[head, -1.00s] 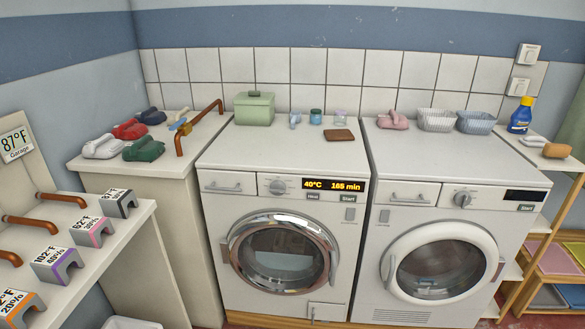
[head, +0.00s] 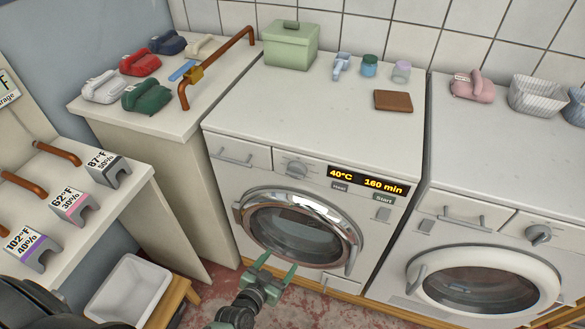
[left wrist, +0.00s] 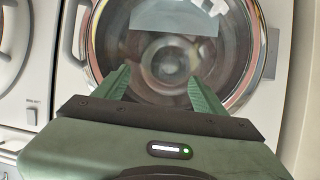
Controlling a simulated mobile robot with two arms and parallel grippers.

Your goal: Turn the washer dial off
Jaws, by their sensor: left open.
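The left machine, a white front loader (head: 225,185) with a chrome-rimmed door (head: 300,232), has a lit display (head: 367,180) reading 40°C and 160 min. Its round silver dial (head: 297,168) sits left of the display. In the left wrist view, the open green fingers (left wrist: 158,78) point at the round glass door (left wrist: 165,50); the dial is not in that view. My right gripper is not in view.
The right machine (head: 470,140) has a white-rimmed door and its own dial (head: 539,234). A green box (head: 291,47), cups and a brown block (head: 393,100) lie on top of the left machine. A white bin (head: 128,290) stands at lower left.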

